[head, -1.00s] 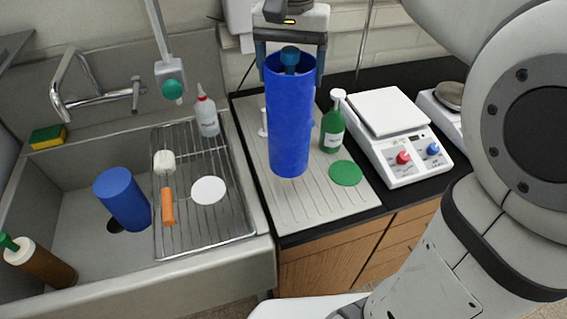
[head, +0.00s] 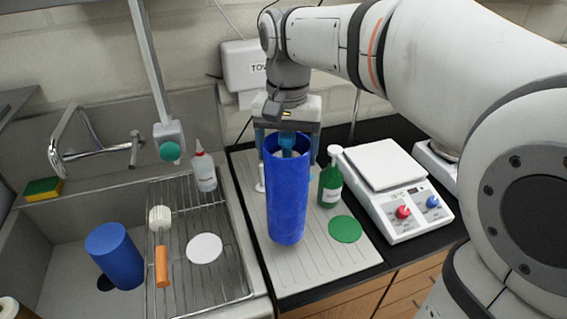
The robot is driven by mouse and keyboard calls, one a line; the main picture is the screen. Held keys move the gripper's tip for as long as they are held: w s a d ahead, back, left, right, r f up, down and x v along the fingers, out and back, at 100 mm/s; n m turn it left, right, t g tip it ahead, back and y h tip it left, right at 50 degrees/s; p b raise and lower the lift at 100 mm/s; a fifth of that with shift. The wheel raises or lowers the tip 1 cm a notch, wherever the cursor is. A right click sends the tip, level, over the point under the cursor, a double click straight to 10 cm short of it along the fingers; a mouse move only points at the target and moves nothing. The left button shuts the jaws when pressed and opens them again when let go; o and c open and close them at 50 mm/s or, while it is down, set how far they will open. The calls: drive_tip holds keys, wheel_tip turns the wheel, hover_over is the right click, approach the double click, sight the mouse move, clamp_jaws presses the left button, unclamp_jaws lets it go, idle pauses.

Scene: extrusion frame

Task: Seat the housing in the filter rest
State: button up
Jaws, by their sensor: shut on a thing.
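A tall blue cylinder with an open top, which I take to be the housing (head: 288,195), is upright over the ridged drainboard. My gripper (head: 288,143) is above it, fingers pointing down at its rim, shut on it. A blue-grey piece shows inside the housing's mouth, between the fingers. Whether the housing's bottom touches the drainboard I cannot tell. I cannot pick out a filter rest; the housing hides the part of the board behind it. A second, shorter blue cylinder (head: 115,256) stands tilted in the sink.
The drainboard (head: 315,262) has bare room in front. A green bottle (head: 330,185) and green disc (head: 345,229) are close on the right, then a white scale (head: 400,220). A wire rack (head: 215,280) with a brush (head: 161,262) and white disc (head: 204,248) lies left.

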sight(287, 193)
drive_tip(key=shift+f+p, duration=0.35)
drive_tip(key=shift+f, duration=1.6)
drive_tip(key=shift+f, duration=0.2)
drive_tip(key=o, duration=1.7)
drive_tip(key=shift+f, duration=0.1)
